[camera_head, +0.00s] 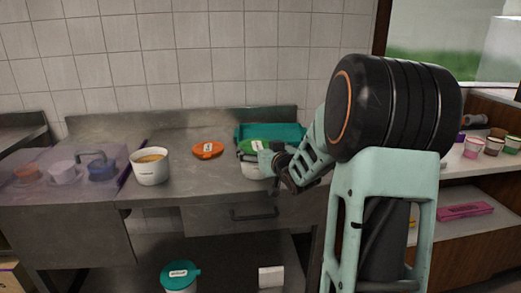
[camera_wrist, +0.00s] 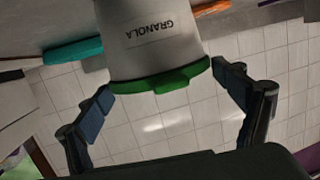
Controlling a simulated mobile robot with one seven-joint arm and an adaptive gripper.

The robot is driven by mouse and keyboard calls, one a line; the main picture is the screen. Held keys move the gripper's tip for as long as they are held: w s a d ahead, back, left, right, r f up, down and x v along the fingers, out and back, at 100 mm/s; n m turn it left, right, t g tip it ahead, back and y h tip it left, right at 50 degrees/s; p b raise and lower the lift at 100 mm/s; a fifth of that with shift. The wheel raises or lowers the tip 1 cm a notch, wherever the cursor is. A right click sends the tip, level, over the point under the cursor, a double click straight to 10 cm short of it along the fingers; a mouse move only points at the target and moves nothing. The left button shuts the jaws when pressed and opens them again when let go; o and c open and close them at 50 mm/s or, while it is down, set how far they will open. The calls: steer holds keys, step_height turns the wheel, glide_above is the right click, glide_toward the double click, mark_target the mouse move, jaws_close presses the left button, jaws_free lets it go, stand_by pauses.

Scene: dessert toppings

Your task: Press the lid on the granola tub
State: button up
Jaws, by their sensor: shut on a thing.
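The white granola tub (camera_wrist: 150,35) fills the top middle of the wrist view, inverted there, with its GRANOLA label showing. Its green lid (camera_wrist: 160,82) lies across the tub's rim; I cannot tell whether it is fully seated. My gripper (camera_wrist: 162,82) has a dark finger on each side of the lid and is shut on it. In the head view the tub (camera_head: 252,170) stands on the steel counter with the green lid (camera_head: 253,145) on top. My gripper (camera_head: 268,160) is at its right side and hides part of it.
A teal tray (camera_head: 290,133) lies behind the tub. An orange lid (camera_head: 208,149) and an open white tub (camera_head: 150,172) with orange-yellow contents stand left. A clear cover (camera_head: 40,185) is at far left. A teal-lidded tub (camera_head: 180,275) is below. Bare counter lies between the tubs.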

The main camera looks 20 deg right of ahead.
steer(key=shift+f, duration=0.3)
stand_by(0.5)
steer(key=o, duration=0.7)
steer(key=shift+o, duration=0.2)
steer(key=shift+r, duration=0.1)
steer(key=shift+r+p, duration=2.25)
steer(key=shift+r, duration=0.75)
steer(key=shift+c, duration=0.6)
jaws_close()
